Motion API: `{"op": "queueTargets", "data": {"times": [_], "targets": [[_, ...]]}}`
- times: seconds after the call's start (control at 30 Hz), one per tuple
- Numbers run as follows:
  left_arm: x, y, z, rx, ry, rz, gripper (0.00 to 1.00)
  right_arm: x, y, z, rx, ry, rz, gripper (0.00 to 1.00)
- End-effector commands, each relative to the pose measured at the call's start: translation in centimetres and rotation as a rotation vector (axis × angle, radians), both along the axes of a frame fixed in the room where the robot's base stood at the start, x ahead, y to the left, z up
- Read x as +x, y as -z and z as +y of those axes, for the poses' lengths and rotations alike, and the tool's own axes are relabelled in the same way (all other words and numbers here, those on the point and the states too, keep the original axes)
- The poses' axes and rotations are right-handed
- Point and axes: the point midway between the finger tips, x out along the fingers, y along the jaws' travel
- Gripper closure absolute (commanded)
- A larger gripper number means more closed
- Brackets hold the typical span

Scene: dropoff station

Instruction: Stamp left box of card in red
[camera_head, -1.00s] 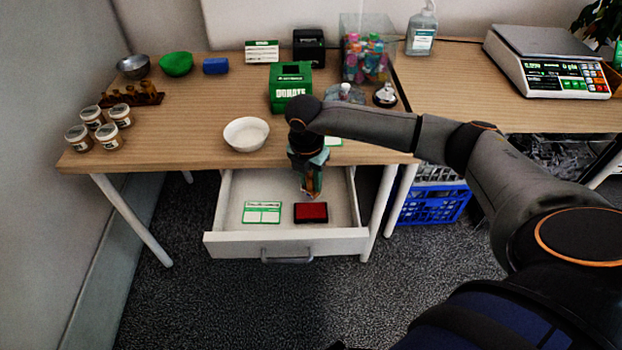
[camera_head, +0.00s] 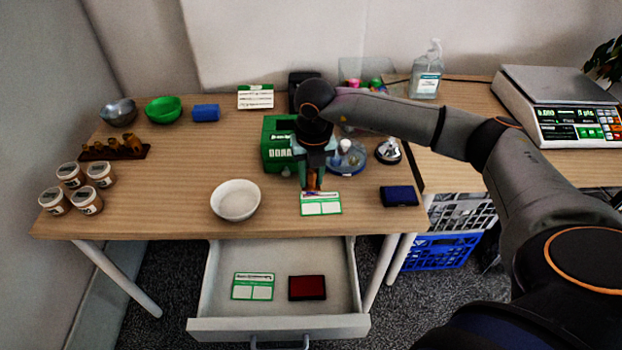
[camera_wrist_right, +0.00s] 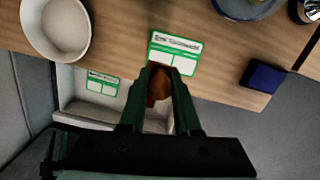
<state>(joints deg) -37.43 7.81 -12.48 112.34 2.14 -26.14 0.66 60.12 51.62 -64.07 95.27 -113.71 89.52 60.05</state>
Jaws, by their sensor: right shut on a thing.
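A white card with a green border and two boxes (camera_head: 320,203) lies on the table near its front edge. The right wrist view shows it too (camera_wrist_right: 180,50). My right gripper (camera_head: 313,178) is shut on a stamp with a brown handle (camera_wrist_right: 159,82), above the card's upper part. The stamp's lower end is hidden, so I cannot tell whether it touches the card. A red ink pad (camera_head: 307,288) lies in the open drawer, beside a similar card (camera_head: 253,286). My left gripper is not in view.
A dark blue pad (camera_head: 399,196) lies right of the card and a white bowl (camera_head: 235,200) left of it. The green donation box (camera_head: 277,155) stands close behind my gripper. The drawer (camera_head: 280,325) stands open below the table edge.

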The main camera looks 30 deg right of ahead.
Motion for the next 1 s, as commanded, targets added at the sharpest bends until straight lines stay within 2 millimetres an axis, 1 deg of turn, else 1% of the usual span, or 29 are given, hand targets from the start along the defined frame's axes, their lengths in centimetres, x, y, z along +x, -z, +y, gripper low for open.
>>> {"op": "queueTargets", "data": {"times": [0.13,0.27,0.43,0.6,0.73,0.83,1.0], "targets": [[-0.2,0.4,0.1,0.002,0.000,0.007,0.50,0.0,0.0,0.0,-0.001,-0.019,0.000,1.00],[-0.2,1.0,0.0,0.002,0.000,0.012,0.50,0.0,0.7,0.0,-0.001,-0.019,0.000,1.00],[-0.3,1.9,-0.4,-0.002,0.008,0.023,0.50,0.0,2.3,0.0,-0.001,-0.017,0.000,1.00],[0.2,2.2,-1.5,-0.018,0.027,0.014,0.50,0.0,4.2,0.0,0.000,-0.017,0.000,1.00],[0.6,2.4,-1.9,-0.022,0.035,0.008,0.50,0.0,5.3,0.0,-0.001,-0.017,0.000,1.00],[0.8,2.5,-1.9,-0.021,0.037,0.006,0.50,0.0,5.8,0.0,-0.001,-0.016,0.000,1.00],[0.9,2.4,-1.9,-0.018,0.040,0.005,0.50,0.0,5.8,0.0,0.000,-0.016,0.000,1.00]]}}
